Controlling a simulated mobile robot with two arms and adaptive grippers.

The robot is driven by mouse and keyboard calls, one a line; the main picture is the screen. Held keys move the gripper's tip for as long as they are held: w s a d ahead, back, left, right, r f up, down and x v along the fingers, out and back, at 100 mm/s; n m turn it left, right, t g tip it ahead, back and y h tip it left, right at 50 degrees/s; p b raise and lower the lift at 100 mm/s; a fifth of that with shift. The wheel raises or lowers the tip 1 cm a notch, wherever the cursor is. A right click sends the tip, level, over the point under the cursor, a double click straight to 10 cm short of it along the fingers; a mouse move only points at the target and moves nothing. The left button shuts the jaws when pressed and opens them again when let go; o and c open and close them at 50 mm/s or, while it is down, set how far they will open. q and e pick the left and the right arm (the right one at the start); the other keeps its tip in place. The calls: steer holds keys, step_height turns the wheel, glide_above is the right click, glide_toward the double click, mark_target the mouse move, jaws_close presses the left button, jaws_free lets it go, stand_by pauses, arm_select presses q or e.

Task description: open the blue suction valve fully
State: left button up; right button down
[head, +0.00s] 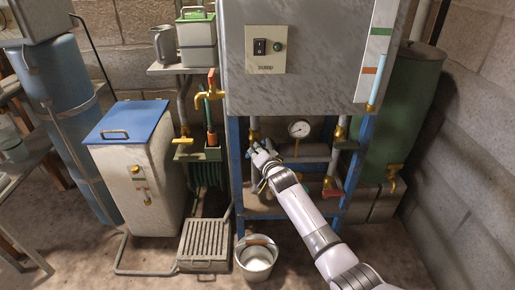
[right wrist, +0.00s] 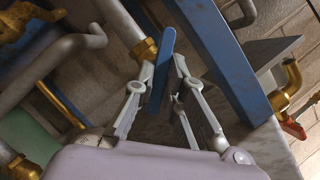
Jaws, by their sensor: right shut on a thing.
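The blue suction valve's lever (right wrist: 161,72) is a flat blue bar in the right wrist view. It stands between the two fingers of my right gripper (right wrist: 164,72), which are closed on it. The brass valve body (right wrist: 146,50) sits behind the lever at the end of a grey pipe (right wrist: 121,22). The lever lies at an angle to that pipe. In the head view my right gripper (head: 259,158) is below the grey cabinet, left of the gauge, and mostly hides the valve. My left gripper is not in view.
A round gauge (head: 299,129) and a red-handled valve (head: 333,192) are to the right of my gripper. The grey cabinet (head: 310,75) hangs above. Blue frame posts (head: 236,175) stand close by. A metal bucket (head: 256,262) is on the floor below.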

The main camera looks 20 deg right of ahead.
steer(key=n+p, duration=0.1)
steer(key=n+g+h+p, duration=0.1)
steer(key=n, duration=0.1)
steer(key=shift+a+r+h+p, duration=0.1)
steer(key=shift+a+h+p, duration=0.1)
steer(key=shift+h+p, duration=0.1)
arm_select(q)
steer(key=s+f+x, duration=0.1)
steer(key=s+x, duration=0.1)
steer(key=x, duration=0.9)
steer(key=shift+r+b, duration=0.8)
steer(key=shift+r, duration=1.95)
arm_select(e)
steer(key=shift+a+n+g+h, duration=0.1)
steer(key=shift+n+g+h, duration=0.6)
steer(key=shift+n+h, duration=1)
steer(key=shift+n+y, duration=0.4)
steer(key=shift+w, duration=0.1)
steer(key=c, duration=1.7)
jaws_free()
steer(key=shift+o, duration=0.2)
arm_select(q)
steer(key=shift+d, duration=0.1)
